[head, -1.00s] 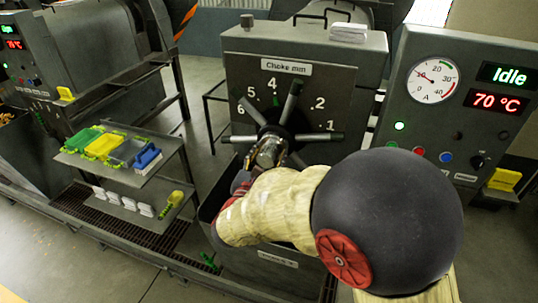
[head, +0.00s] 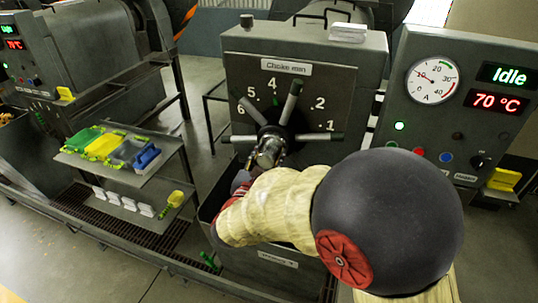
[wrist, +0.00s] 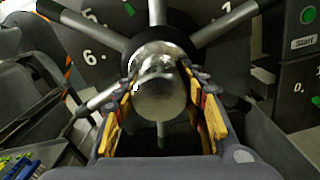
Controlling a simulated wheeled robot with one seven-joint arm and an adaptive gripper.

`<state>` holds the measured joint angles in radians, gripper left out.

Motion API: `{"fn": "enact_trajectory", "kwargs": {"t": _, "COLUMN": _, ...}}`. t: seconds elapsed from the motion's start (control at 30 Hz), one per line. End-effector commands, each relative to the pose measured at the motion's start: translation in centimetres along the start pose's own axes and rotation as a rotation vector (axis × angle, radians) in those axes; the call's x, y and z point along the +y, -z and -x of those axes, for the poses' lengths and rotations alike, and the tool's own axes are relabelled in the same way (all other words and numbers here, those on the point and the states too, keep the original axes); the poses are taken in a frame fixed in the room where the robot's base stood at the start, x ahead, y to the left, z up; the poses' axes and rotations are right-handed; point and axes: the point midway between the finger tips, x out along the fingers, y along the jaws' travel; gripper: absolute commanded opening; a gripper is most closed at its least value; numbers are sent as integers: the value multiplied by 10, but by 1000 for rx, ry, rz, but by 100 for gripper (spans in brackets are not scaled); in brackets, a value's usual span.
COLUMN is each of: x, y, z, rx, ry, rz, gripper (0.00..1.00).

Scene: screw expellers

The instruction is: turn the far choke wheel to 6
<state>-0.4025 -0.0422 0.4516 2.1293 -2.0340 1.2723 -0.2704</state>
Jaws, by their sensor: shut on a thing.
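The choke wheel (head: 292,103) is on the grey box in front of me, with several grey spokes with dark ends around a shiny metal hub (wrist: 160,80). Its dial reads "Choke mm", with numbers running from 1 at the right over 4 at the top to 6 at the left. A small green mark (head: 276,101) shows below the 4. My gripper (wrist: 163,92) reaches the wheel from the front, its yellow-padded fingers shut on the hub from both sides. My arm hides the lower part of the wheel in the head view.
A panel at the right has a dial gauge (head: 433,79), an "Idle" display (head: 507,75) and buttons. At the left a two-level stand (head: 150,178) carries coloured trays and white packs. Another machine with a panel (head: 28,60) stands beyond it.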

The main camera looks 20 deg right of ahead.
Motion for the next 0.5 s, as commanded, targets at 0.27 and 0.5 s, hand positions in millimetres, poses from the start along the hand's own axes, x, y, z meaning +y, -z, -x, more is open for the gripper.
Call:
{"fn": "enact_trajectory", "kwargs": {"t": 0.27, "x": 0, "y": -1, "z": 0, "rx": 2, "ry": 0, "rz": 52, "gripper": 0}}
{"fn": "enact_trajectory", "kwargs": {"t": 0.5, "x": 1, "y": -3, "z": 0, "rx": 2, "ry": 0, "rz": 203, "gripper": 0}}
